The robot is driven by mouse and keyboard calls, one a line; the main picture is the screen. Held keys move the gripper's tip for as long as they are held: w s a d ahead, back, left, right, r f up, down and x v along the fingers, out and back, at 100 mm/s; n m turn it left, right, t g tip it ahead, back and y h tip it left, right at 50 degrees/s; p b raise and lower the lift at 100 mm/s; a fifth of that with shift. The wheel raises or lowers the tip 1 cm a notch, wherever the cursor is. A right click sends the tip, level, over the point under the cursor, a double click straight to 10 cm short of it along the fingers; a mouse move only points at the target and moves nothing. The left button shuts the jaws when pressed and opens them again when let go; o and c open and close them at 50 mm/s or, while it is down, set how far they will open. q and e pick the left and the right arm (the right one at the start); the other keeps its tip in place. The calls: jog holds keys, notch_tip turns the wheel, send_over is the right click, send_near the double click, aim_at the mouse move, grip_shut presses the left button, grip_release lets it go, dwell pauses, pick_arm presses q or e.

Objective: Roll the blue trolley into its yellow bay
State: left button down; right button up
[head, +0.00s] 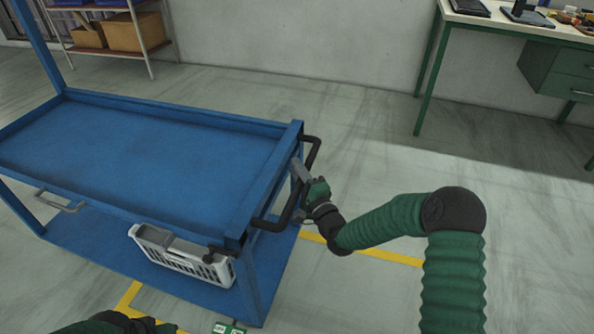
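The blue trolley (150,150) fills the left of the head view, with an upper tray and a lower shelf (100,240). A black handle (313,150) sticks out at its right end. My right gripper (300,192) is at this handle, its grey fingers overlapping the bar; whether they are closed on it is unclear. Yellow floor lines (375,254) show right of the trolley, and more yellow line (128,297) shows in front of it. The trolley hides part of the markings, so the bay's full outline is not visible. Only part of my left arm shows at the bottom edge.
A grey crate (180,257) sits on the trolley's lower shelf. A rack with cardboard boxes (135,32) stands at the back left. A green-legged workbench (520,30) stands at the back right. Grey floor is clear between bench and trolley.

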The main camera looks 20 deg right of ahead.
jog(key=shift+f, duration=0.1)
grip_shut()
jog(key=shift+s+f, duration=0.1)
jog(key=shift+f, duration=0.15)
dwell(0.7)
jog(key=shift+d, duration=0.1)
